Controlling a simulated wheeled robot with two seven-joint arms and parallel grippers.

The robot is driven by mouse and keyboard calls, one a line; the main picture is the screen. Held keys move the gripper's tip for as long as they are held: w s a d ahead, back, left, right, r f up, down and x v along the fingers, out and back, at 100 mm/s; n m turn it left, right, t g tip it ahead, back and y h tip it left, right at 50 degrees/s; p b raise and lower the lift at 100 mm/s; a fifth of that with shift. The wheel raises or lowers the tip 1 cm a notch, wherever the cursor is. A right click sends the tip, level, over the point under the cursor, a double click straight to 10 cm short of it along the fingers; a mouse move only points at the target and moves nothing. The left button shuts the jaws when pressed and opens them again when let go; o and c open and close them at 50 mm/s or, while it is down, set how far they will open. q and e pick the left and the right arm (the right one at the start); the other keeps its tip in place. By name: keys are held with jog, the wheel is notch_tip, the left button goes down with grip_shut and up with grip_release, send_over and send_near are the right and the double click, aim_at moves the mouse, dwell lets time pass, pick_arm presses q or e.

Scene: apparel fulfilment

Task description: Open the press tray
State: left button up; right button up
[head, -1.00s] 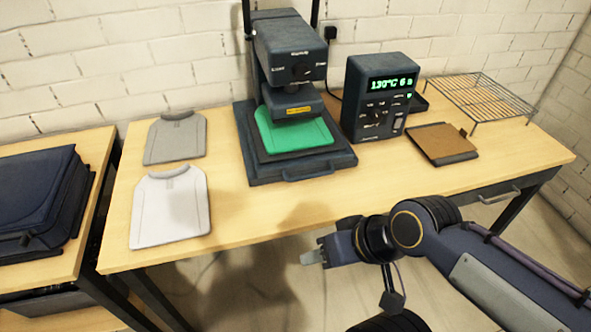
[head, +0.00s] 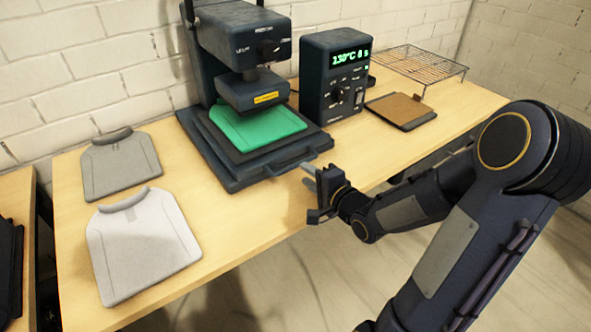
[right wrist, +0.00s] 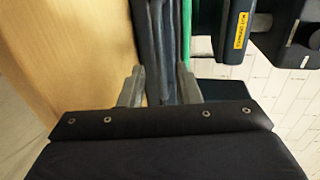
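The heat press (head: 240,50) stands at the back of the wooden table. Its dark press tray (head: 228,178) sits under the raised upper block, with a green shirt-shaped piece (head: 258,126) on it. A bar handle (head: 292,164) is on the tray's front edge. My right gripper (head: 309,175) is at the table's front edge, close to the handle. In the right wrist view its fingers (right wrist: 160,88) are apart, with the dark tray front (right wrist: 160,40) ahead between them. I cannot tell whether they touch the handle. My left gripper is not in view.
A control box (head: 336,75) reading 130°C stands right of the press. A brown pad (head: 401,108) and a wire rack (head: 420,66) lie beyond it. Grey (head: 120,164) and white (head: 142,243) shirt-shaped pieces lie to the left. The table front near the tray is clear.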

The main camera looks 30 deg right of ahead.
aim_at(296, 167)
jog(key=x, duration=0.7)
jog(key=shift+a+b, duration=0.1)
jog(key=shift+b, duration=0.2)
jog(key=shift+s, duration=0.1)
grip_shut()
